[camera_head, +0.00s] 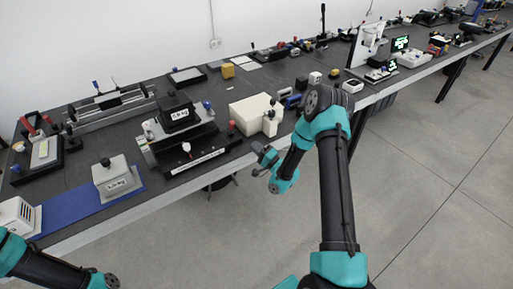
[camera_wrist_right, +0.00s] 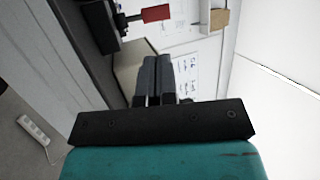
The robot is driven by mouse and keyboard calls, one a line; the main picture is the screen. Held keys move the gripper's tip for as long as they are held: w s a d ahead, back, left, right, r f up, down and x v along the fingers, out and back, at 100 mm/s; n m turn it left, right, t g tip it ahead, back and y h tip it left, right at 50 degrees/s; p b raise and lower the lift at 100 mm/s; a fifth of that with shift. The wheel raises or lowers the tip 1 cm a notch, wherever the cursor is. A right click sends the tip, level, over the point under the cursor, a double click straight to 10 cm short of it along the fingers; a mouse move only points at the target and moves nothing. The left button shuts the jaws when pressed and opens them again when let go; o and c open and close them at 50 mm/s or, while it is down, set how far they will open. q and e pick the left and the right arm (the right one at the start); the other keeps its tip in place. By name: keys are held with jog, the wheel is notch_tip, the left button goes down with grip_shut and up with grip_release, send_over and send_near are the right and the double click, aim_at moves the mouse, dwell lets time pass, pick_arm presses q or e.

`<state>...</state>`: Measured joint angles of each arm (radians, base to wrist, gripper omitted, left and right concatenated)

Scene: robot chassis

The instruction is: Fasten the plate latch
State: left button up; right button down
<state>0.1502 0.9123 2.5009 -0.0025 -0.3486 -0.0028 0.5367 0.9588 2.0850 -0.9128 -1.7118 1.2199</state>
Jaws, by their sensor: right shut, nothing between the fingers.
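I cannot tell for certain which part is the plate latch. A dark fixture (camera_head: 190,150) on the bench carries a black weight block, and a red-handled lever (camera_head: 231,127) stands at its right end. A red handle on a black mount (camera_wrist_right: 156,14) shows at the top of the right wrist view. My right gripper (camera_head: 262,160) hangs in front of the bench edge, below and right of the lever and apart from it. Its fingers (camera_wrist_right: 152,78) are together and empty in the wrist view. My left arm shows at bottom left, but its gripper is out of view.
A beige box (camera_head: 255,113) stands right of the fixture, behind my right gripper. A grey weight (camera_head: 116,177) sits on a blue mat (camera_head: 75,207) at the left. Red-handled clamps (camera_head: 37,130) stand behind them. The floor in front of the bench is clear.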

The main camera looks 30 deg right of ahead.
aim_at(233, 126)
jog(key=x, duration=1.1)
jog(key=shift+d+r, duration=0.1)
